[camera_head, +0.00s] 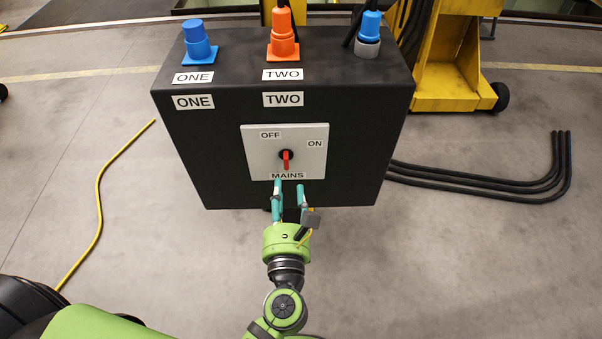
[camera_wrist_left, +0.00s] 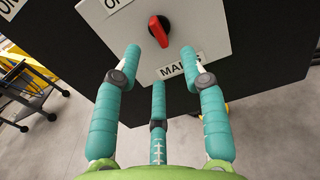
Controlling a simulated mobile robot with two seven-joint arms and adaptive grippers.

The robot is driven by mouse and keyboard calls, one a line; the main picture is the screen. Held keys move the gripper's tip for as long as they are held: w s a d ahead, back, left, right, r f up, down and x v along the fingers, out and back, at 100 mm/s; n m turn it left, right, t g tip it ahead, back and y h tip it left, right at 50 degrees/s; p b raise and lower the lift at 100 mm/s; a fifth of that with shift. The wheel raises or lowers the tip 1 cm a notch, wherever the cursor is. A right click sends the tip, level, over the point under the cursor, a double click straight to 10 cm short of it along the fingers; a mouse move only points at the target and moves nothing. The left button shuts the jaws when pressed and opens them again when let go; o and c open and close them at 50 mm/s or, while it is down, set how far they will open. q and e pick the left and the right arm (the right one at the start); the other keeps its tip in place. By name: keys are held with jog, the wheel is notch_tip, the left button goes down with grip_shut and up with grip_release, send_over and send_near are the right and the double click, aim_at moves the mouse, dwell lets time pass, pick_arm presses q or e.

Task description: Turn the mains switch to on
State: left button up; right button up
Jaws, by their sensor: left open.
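The mains switch is a red handle (camera_head: 286,160) on a black round base, set on a light grey plate (camera_head: 312,165) on the front of a black box (camera_head: 350,110). The handle stands roughly upright in the head view; OFF is at the plate's upper left, ON at the right, MAINS below. The red handle (camera_wrist_left: 158,32) also shows in the wrist view, beyond my fingertips. My left gripper (camera_head: 289,186) is open and empty, just below the handle in the head view. Its three teal fingers (camera_wrist_left: 160,53) are spread, and no contact with the handle shows.
On the box top are a blue plug (camera_head: 194,36) in socket ONE, an orange plug (camera_head: 282,38) in socket TWO and another blue plug (camera_head: 370,25). Black cables (camera_head: 480,187) lie at right, a yellow cable (camera_head: 98,210) at left. A yellow wheeled frame (camera_head: 445,75) stands behind.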

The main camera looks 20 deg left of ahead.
aim_at(286, 160)
pick_arm(q)
jog(key=p+x, duration=0.1)
jog(key=x, duration=0.5)
jog(key=shift+w+a, duration=0.3)
pick_arm(e)
jog(key=s, duration=0.2)
jog(key=s+g, duration=0.1)
jog(key=s, duration=0.1)
jog(key=shift+r, duration=0.35)
pick_arm(q)
grip_shut()
